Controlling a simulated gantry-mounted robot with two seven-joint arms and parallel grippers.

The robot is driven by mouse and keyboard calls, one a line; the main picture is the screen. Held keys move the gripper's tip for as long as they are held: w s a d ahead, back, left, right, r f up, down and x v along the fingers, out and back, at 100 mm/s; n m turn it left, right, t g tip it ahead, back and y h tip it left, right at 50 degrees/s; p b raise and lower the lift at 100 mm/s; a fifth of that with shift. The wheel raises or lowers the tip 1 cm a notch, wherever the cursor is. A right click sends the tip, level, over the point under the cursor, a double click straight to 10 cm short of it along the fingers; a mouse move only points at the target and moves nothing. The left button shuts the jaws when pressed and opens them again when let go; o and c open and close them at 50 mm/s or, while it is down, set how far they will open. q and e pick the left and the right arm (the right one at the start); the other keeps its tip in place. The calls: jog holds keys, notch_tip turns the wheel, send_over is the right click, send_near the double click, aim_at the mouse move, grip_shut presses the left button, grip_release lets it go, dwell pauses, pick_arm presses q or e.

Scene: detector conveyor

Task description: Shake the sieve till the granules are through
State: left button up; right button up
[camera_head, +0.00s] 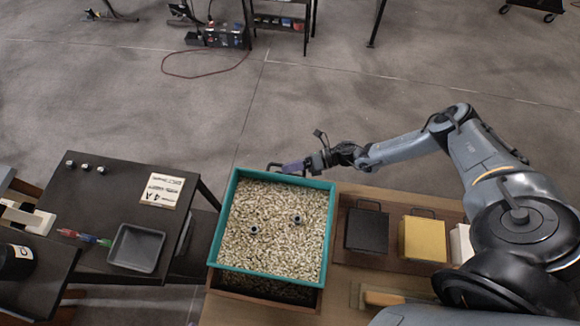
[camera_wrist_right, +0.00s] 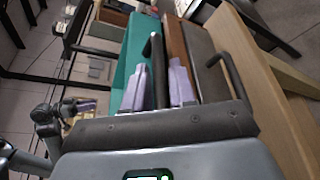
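The sieve (camera_head: 331,228) is a teal square frame full of pale granules (camera_head: 270,245), with two small dark pegs standing up among them. It sits over a brown box (camera_head: 262,300), where granules also show at the near edge. My right gripper (camera_head: 291,167) is at the sieve's far side. In the right wrist view its purple fingers (camera_wrist_right: 165,88) lie on either side of the black handle (camera_wrist_right: 157,58), close against it. A second gripper with purple parts, apparently my left (camera_wrist_right: 84,105), shows in the right wrist view; its finger gap is unclear.
A dark side table (camera_head: 105,205) at left holds a grey tray (camera_head: 136,248) and a label card (camera_head: 162,190).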

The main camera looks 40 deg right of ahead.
aim_at(288, 176)
jog(key=shift+a, duration=0.1)
grip_shut()
jog(key=s+a+p, duration=0.1)
jog(key=a+p, duration=0.1)
jog(key=shift+s+a, duration=0.3)
jog(key=shift+s, duration=0.1)
jog(key=shift+f, duration=0.1)
grip_release()
jog(key=shift+d, duration=0.1)
